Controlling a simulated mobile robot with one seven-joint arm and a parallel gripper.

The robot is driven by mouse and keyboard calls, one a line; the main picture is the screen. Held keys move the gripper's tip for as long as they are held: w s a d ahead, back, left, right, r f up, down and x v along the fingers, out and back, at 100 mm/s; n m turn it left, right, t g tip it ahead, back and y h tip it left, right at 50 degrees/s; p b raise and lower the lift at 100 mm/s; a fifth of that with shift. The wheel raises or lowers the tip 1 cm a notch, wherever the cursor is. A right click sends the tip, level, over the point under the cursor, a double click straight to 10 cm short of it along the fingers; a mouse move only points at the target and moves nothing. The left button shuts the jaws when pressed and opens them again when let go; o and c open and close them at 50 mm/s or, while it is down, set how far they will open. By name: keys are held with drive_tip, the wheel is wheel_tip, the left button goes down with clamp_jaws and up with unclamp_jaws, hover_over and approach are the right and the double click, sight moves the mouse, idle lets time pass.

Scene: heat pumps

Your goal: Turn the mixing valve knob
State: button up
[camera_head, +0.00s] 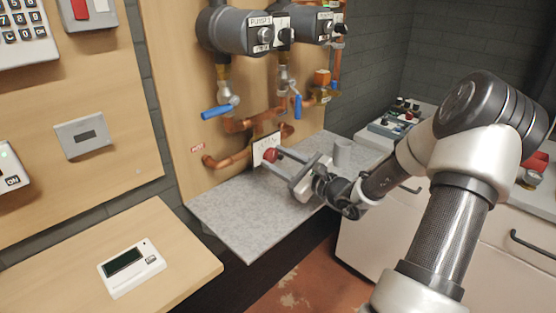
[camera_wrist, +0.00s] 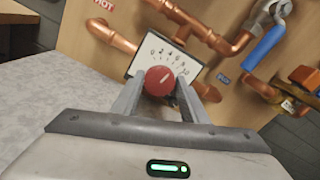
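The mixing valve knob is a round red knob (camera_wrist: 159,81) on a white scale plate (camera_wrist: 181,58) with numbers, set among copper pipes. It also shows in the head view as a red knob (camera_head: 271,155) in front of its white plate (camera_head: 262,147). My gripper (camera_wrist: 161,92) is in front of the knob, with one finger on either side of it. The fingers are apart, with the knob between their tips. A gap to the knob is hard to judge. In the head view my gripper (camera_head: 276,162) reaches in from the right above the grey shelf.
Copper pipes (camera_head: 228,160) run beside the plate, with blue lever handles (camera_head: 217,111) above. A grey shelf (camera_head: 238,218) lies below. Dark pumps (camera_head: 240,31) hang above. A white thermostat (camera_head: 131,268) lies on the wooden ledge.

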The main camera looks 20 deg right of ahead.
drive_tip(key=c, duration=0.4)
drive_tip(key=shift+r+m+p, duration=0.25)
drive_tip(key=shift+m+p, duration=0.05)
drive_tip(key=shift+p, duration=0.5)
drive_tip(key=shift+f, duration=0.25)
drive_tip(key=o, duration=1.1)
drive_tip(key=shift+s+d, duration=0.1)
drive_tip(key=p+v, duration=0.2)
drive_tip(key=v, duration=1.5)
drive_tip(key=shift+s, duration=0.1)
